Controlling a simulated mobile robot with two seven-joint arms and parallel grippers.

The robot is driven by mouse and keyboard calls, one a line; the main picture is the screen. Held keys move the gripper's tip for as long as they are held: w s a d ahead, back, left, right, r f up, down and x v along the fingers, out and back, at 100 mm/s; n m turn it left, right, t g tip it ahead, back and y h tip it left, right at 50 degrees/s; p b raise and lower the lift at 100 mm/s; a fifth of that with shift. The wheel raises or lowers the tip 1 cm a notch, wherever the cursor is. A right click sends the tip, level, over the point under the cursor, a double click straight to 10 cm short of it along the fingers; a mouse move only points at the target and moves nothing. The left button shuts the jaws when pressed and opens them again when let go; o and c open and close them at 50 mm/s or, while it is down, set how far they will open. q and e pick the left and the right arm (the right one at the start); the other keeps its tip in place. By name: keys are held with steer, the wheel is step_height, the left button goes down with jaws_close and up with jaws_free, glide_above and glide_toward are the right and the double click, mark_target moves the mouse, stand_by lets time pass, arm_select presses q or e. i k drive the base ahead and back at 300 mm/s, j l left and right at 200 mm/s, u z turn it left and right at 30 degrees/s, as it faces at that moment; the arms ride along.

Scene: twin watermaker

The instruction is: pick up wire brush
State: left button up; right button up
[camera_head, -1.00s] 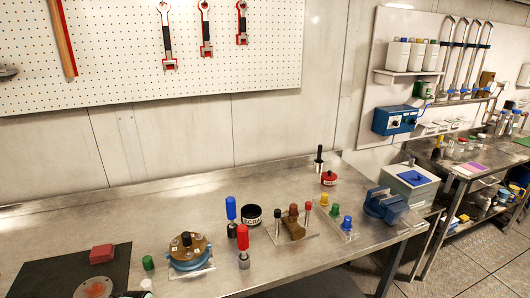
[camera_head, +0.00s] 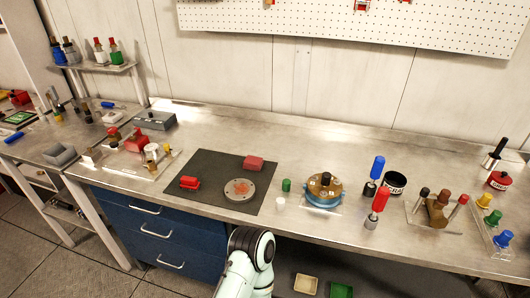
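I cannot pick out the wire brush with certainty. On the dark mat (camera_head: 215,165) lie a small red item (camera_head: 189,183) with a ridged shape, a red block (camera_head: 253,162) and a round grey disc (camera_head: 240,189) with an orange-brown patch. Either red thing could be a brush, but they are too small to tell. A pale arm link of mine with a black joint shows at the bottom, in front of the bench edge. Neither of my grippers is in view.
The steel bench (camera_head: 330,135) carries a blue-based round fixture (camera_head: 323,190), a blue-handled tool (camera_head: 376,170), a red-handled tool (camera_head: 379,203) and a black cup (camera_head: 395,184). Blue drawers (camera_head: 160,230) stand under the left part. The bench behind the mat is clear.

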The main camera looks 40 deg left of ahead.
mark_target(188, 183)
steer(key=u, duration=2.25)
steer(key=i+j+z, duration=0.2)
steer(key=z, duration=0.25)
